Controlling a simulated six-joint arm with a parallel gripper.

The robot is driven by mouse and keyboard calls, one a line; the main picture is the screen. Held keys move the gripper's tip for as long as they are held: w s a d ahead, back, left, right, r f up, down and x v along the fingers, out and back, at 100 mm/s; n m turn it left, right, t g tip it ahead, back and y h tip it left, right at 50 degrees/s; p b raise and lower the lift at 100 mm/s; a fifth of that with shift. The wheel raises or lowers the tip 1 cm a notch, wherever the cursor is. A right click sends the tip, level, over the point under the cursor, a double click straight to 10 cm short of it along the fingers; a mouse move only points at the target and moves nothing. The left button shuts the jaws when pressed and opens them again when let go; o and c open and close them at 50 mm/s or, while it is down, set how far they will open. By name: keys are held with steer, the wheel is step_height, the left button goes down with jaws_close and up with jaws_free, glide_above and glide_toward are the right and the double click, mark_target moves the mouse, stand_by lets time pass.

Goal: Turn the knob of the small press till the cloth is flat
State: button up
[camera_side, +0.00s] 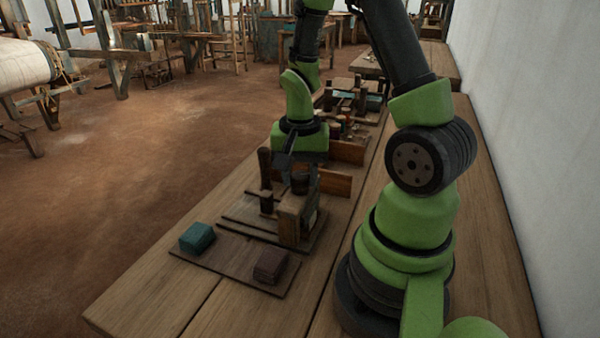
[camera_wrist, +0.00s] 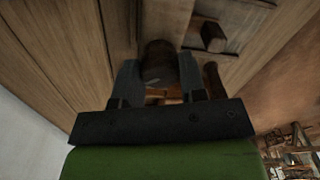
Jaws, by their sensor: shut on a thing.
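The small press (camera_side: 292,218) is a dark wooden frame with upright posts on a flat base, standing on the bench in the side view. My gripper (camera_side: 298,178) reaches down onto its top from above. In the wrist view my gripper's two fingers (camera_wrist: 158,78) are shut on the dark round knob (camera_wrist: 158,58), one finger on each side. The cloth under the press cannot be made out; the frame and my gripper hide that part.
A thin board (camera_side: 232,262) in front of the press carries a teal block (camera_side: 197,237) and a dark red-brown block (camera_side: 270,266). Wooden trays with small items (camera_side: 345,150) stand behind. A white wall (camera_side: 530,130) is at the right. The bench's front left is clear.

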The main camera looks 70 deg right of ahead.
mark_target(300, 175)
steer(key=shift+m, duration=0.9)
steer(key=o, duration=0.9)
step_height(300, 175, up, 10)
stand_by(0.3)
